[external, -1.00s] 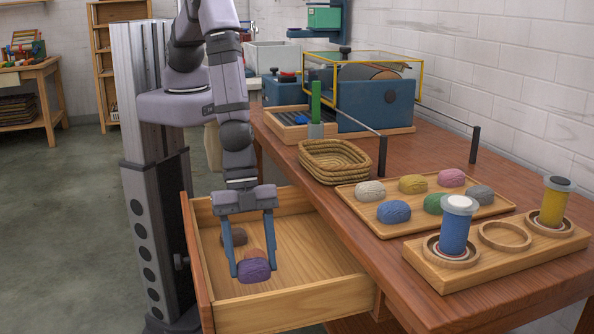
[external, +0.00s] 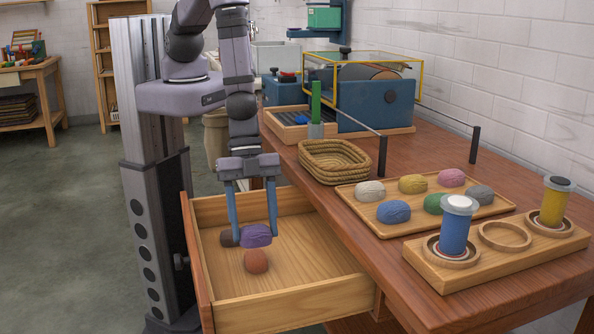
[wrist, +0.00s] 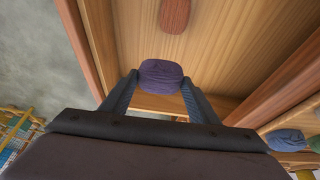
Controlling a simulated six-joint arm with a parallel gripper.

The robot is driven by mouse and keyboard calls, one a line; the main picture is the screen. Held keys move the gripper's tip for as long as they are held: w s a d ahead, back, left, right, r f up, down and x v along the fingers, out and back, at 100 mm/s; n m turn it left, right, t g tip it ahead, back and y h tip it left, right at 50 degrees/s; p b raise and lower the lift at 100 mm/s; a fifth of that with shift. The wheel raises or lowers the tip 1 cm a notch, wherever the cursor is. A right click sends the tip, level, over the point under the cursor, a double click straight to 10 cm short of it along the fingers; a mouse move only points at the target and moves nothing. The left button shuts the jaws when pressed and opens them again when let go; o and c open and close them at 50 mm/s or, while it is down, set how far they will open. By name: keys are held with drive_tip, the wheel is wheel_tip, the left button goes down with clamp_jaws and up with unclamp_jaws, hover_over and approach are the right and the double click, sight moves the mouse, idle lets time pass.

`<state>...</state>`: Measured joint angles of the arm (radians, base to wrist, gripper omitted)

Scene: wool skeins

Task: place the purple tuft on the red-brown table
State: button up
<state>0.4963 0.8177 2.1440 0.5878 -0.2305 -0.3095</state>
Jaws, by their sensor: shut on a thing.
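The purple tuft (external: 257,235) is held between the two blue fingers of my gripper (external: 255,238), above the open wooden drawer (external: 300,298). In the wrist view the purple tuft (wrist: 161,75) sits between the fingertips of my gripper (wrist: 160,80). The red-brown table (external: 345,222) is to the right of the drawer, and its top stands higher than the drawer floor.
A wooden tray (external: 440,220) with several coloured tufts lies on the table. A woven basket (external: 335,162) stands near the table's left edge. Bare tabletop shows between basket, tray and edge.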

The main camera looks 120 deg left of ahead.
drive_tip(key=w+a+r+n+t+y, duration=0.15)
drive_tip(key=a+r+n, duration=0.25)
drive_tip(key=a+r, duration=0.4)
drive_tip(key=w+a+r+n+y, duration=0.1)
drive_tip(key=w+a+r+n, duration=0.25)
drive_tip(key=a+r, duration=0.45)
drive_tip(key=n+g+y+b, duration=0.5)
drive_tip(key=n+b, duration=0.3)
drive_tip(key=n, duration=1.2)
hover_over(367, 147)
drive_tip(key=d, duration=0.2)
drive_tip(key=f, duration=0.2)
drive_tip(key=shift+m+t, duration=0.25)
drive_tip(key=shift+w+f+p, duration=0.1)
drive_tip(key=shift+f+p, duration=1.05)
drive_tip(key=shift+f, duration=3.6)
drive_tip(key=shift+f, duration=0.1)
drive_tip(key=o, duration=1)
